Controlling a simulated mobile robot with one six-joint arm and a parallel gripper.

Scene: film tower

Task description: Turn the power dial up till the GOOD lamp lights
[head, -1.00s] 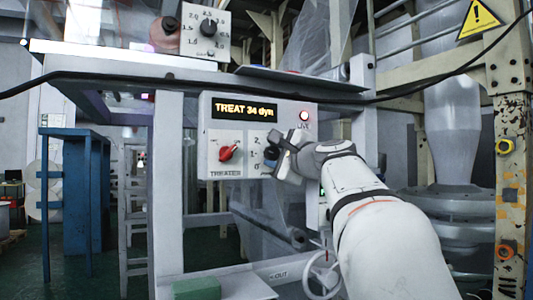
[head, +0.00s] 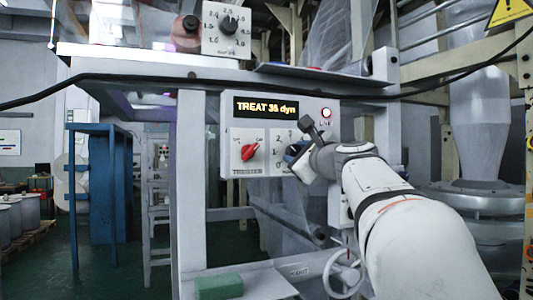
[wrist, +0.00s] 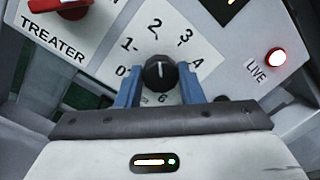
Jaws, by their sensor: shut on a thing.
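The power dial (wrist: 160,72) is a black round knob with a pale pointer mark, on a white scale plate (wrist: 128,62). In the wrist view the mark points up, between the printed 2 and 3. My gripper (wrist: 160,88) has its blue fingers on both sides of the knob, shut on it. In the head view my gripper (head: 294,156) is at the panel and hides most of the dial. The display (head: 266,108) reads TREAT and what looks like 36 dyn. A lamp marked LIVE (head: 326,113) glows red. I cannot make out a GOOD lamp.
A red TREATER switch (head: 250,151) sits left of the dial, close to my gripper. A black cable (head: 150,79) runs across above the panel. Another dial (head: 228,25) is higher up. A handwheel (head: 342,272) and a green block (head: 218,287) are below.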

